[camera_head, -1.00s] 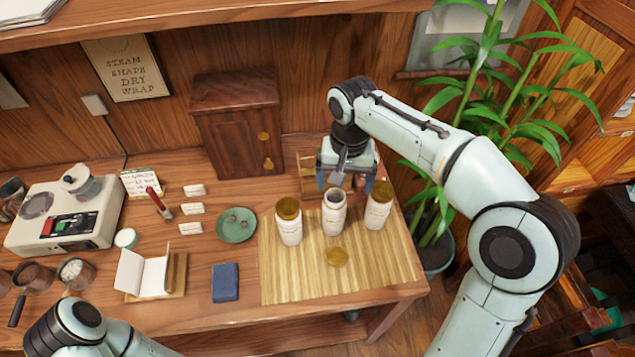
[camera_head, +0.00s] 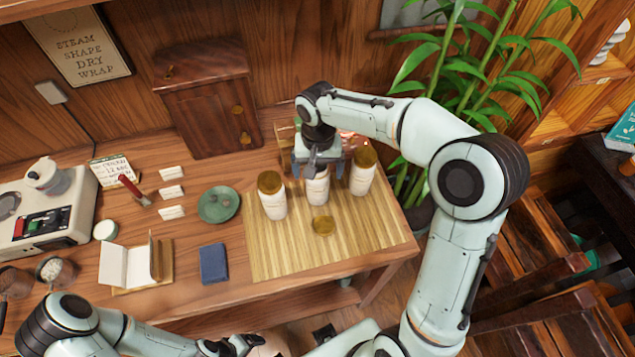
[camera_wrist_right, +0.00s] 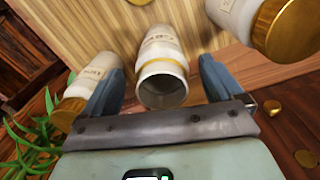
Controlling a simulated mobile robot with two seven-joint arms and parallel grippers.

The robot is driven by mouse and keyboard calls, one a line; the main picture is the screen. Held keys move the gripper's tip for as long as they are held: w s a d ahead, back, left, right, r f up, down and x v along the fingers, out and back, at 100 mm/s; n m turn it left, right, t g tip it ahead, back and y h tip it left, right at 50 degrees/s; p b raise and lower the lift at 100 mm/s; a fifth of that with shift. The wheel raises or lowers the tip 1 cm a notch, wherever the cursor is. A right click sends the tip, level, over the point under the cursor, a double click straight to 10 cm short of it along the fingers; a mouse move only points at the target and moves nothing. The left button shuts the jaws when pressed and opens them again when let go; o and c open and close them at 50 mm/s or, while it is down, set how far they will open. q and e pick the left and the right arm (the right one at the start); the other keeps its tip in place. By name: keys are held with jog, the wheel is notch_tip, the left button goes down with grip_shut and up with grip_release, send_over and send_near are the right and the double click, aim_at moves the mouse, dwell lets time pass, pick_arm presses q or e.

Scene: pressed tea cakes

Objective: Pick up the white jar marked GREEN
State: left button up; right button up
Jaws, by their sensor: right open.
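Three white jars stand on the bamboo mat (camera_head: 290,255). The left jar (camera_head: 273,203) and the right jar (camera_head: 361,178) have gold lids. The middle jar (camera_head: 317,191) is uncapped, its mouth open towards me in the right wrist view (camera_wrist_right: 162,85). The labels are too small or blurred to read surely, so I cannot tell which says GREEN. My right gripper (camera_head: 317,170) is open, its fingers either side of the middle jar's mouth. In the right wrist view the fingers (camera_wrist_right: 160,80) show gaps to the jar.
A loose gold lid (camera_head: 321,225) lies on the mat in front of the middle jar. The capped jars stand close on both sides. A green dish (camera_head: 218,212), a blue book (camera_head: 214,264) and a wooden cabinet (camera_head: 214,115) are left of the mat.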

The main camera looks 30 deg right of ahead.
jog(key=shift+w+f, duration=0.1)
jog(key=shift+f, duration=1.4)
jog(key=c, duration=1.3)
jog(key=shift+r, duration=0.1)
jog(key=shift+c, duration=0.6)
jog(key=shift+r, duration=0.1)
